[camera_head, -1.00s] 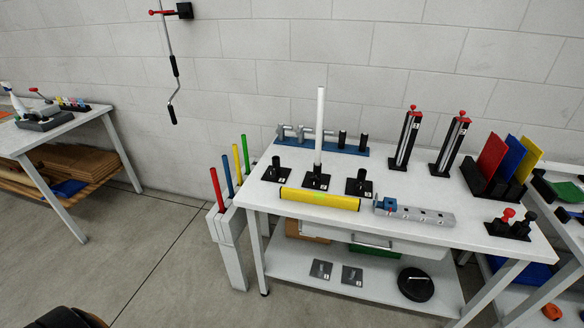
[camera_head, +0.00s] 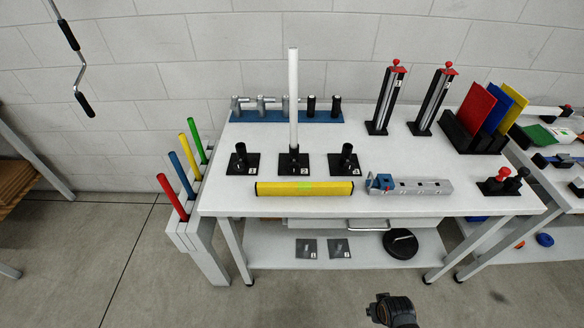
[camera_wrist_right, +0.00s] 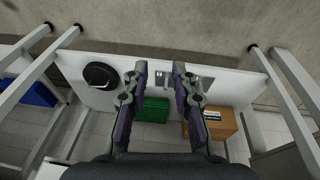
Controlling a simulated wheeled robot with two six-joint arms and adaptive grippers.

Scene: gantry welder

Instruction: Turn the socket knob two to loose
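Three black sockets on square bases stand on the white table in the head view. The middle socket (camera_head: 294,160) has a tall white pole (camera_head: 293,100) upright in it. The left socket (camera_head: 241,160) and right socket (camera_head: 346,160) hold no pole. The number labels are too small to read surely, and I cannot make out a separate knob on the middle socket. My right gripper (camera_wrist_right: 159,68) is open and empty in its wrist view, above the floor side of the lower shelf. A dark part of my right arm shows at the bottom of the head view. My left gripper is not in view.
A yellow bar (camera_head: 305,189) lies in front of the sockets. A grey rail with a blue block (camera_head: 410,187) is to its right. Behind is a blue rack (camera_head: 285,115); two dark towers (camera_head: 386,100) stand right. The lower shelf holds a black disc (camera_head: 400,243).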

